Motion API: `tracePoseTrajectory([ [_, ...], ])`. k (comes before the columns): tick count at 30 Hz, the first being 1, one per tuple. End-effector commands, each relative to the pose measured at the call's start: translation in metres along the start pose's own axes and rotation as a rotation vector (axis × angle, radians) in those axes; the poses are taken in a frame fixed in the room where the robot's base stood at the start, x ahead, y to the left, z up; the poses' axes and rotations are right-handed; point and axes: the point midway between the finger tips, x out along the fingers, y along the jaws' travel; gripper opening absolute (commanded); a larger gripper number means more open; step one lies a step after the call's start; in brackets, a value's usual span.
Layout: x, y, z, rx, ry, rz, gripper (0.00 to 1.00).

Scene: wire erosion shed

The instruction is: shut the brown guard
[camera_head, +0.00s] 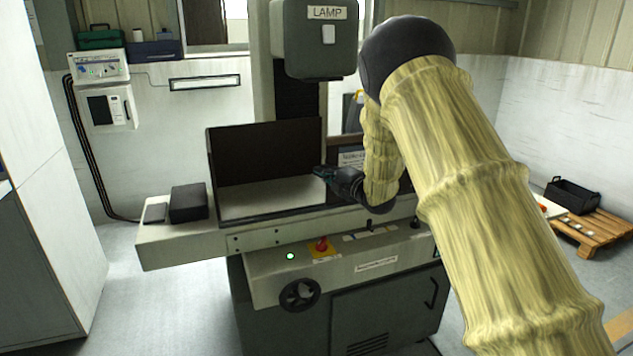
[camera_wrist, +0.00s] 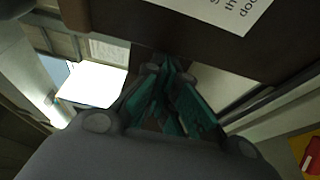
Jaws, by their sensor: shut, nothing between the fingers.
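A dark brown panel (camera_head: 265,150) stands upright behind the machine's pale work table. A second brown panel with a white label (camera_head: 350,159) stands to its right, partly hidden behind my arm. I cannot tell for sure which of them is the guard. In the wrist view, a brown panel (camera_wrist: 200,32) with a white printed label (camera_wrist: 238,10) fills the top, close beyond the fingertips. My gripper (camera_head: 322,172) is shut and empty at the right end of the work table. Its teal fingers (camera_wrist: 170,68) also show in the wrist view. Whether they touch the panel cannot be told.
A grey lamp head (camera_head: 318,40) hangs above the table. A black block (camera_head: 188,203) sits on the table's left end. A red knob (camera_head: 321,244) and handwheel (camera_head: 300,294) are on the machine front. A pallet (camera_head: 590,232) with a black crate (camera_head: 573,195) lies right. Floor at left is clear.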

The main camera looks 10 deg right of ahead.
Motion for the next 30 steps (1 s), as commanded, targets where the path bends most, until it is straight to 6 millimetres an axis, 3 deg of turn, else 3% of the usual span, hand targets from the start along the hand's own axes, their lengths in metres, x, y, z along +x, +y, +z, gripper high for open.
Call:
tracePoseTrajectory([
  [6, 0.001, -0.001, 0.011, 0.0, 0.011, 0.0, 0.0],
  [21, -0.001, 0.001, 0.016, 0.0, 0.008, 0.001, 0.0],
  [26, 0.003, 0.0, 0.008, -0.001, 0.011, 0.001, 0.0],
  [30, 0.01, -0.001, -0.012, -0.002, 0.015, 0.001, 0.0],
])
